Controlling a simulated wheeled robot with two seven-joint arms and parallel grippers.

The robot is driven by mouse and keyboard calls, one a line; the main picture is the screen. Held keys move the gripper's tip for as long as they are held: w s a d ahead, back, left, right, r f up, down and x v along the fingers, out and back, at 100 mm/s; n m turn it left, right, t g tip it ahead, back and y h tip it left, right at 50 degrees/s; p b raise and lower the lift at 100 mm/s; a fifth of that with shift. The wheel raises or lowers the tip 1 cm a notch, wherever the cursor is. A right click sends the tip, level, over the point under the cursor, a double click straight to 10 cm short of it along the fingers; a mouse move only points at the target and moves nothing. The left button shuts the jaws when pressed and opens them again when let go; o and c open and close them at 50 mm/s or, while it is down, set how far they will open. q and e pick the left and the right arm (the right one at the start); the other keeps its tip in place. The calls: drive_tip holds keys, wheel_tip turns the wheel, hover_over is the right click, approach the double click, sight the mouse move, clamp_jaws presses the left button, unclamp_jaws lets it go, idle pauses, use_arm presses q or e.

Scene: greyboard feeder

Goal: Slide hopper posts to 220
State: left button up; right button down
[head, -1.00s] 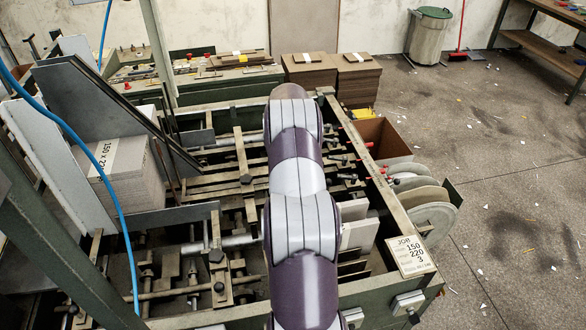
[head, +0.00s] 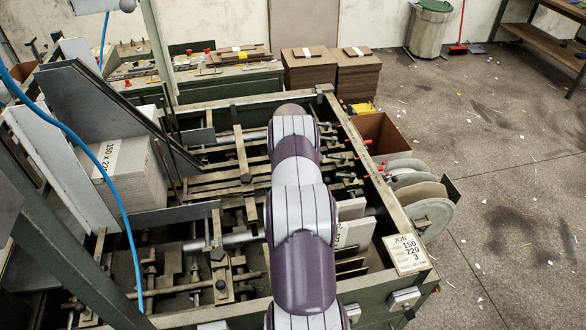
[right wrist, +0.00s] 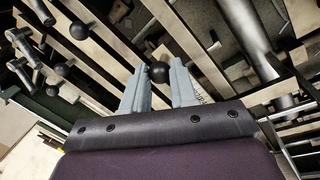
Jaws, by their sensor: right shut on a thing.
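In the right wrist view my right gripper (right wrist: 159,82) has its two grey fingers on either side of a round black knob (right wrist: 158,71), over slotted metal bars. The fingers are shut on this knob. In the head view my right arm covers the middle of the machine and hides its gripper and the held knob. The greyboard stack (head: 134,178) with a size label stands in the hopper at left, by tilted grey plates (head: 95,115). I cannot clearly tell which parts are the hopper posts. A job card (head: 407,254) reads 150, 220, 3. My left gripper is not in view.
Other black knobs and levers (right wrist: 79,31) sit at the left in the right wrist view. A blue hose (head: 104,175) hangs at left in the head view. Reels (head: 430,215) stand along the machine's right side. Open floor lies further right.

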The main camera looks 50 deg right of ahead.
drive_tip(key=w+a+b, duration=0.2)
drive_tip(key=w+a, duration=0.1)
drive_tip(key=shift+w+a, duration=0.1)
drive_tip(key=shift+a, duration=0.2)
drive_tip(key=shift+w+a, duration=0.1)
drive_tip(key=shift+a, duration=0.05)
drive_tip(key=shift+r, duration=0.1)
drive_tip(key=c, duration=1.2)
unclamp_jaws()
drive_tip(key=shift+o, duration=1.4)
